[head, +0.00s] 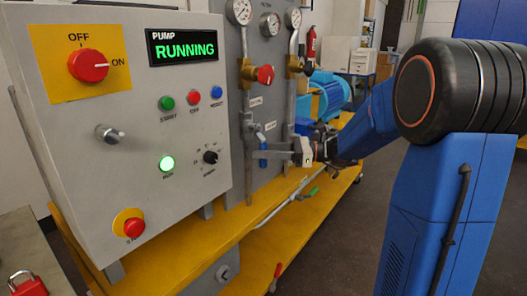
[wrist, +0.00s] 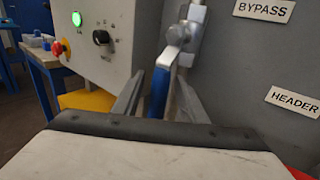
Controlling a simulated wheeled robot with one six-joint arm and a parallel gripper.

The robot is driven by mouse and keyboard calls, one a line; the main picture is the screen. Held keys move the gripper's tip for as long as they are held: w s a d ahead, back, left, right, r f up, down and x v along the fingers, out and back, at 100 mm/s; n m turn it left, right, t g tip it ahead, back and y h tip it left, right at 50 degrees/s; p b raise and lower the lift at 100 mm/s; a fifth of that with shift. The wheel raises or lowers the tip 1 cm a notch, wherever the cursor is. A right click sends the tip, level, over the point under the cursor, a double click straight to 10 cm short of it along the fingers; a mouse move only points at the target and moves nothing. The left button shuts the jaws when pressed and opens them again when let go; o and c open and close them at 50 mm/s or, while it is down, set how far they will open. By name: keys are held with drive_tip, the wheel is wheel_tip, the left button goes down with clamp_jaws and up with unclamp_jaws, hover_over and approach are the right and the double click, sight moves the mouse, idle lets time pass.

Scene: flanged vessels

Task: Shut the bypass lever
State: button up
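The bypass lever (head: 263,155) has a blue grip that hangs down from a small grey valve on the pipe of the grey panel. In the wrist view the blue grip (wrist: 158,95) hangs from a pale metal arm, next to the BYPASS label (wrist: 264,10). My gripper (head: 262,153) reaches in from the right at the lever's height. In the wrist view my gripper (wrist: 158,98) is open, with one finger on each side of the blue grip. Gaps show between the grip and both fingers. The lower end of the grip is hidden behind my gripper's body.
The grey pump control box (head: 130,140) stands left of the lever, its display reading RUNNING. A HEADER label (wrist: 292,101) is on the panel to the right. A red-knobbed valve (head: 264,75) and gauges are above. A yellow skid frame (head: 240,240) runs below.

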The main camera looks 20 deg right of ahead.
clamp_jaws()
drive_tip(key=shift+d, duration=0.15)
drive_tip(key=w+d+r+n+t+h, duration=0.2)
drive_tip(key=w+d+r+n+h, duration=0.2)
drive_tip(key=n+h, duration=0.6)
drive_tip(key=shift+d+r+n+t, duration=0.4)
drive_tip(key=shift+d+r+n, duration=0.25)
drive_tip(key=shift+r, duration=0.75)
drive_tip(key=shift+h, duration=0.3)
unclamp_jaws()
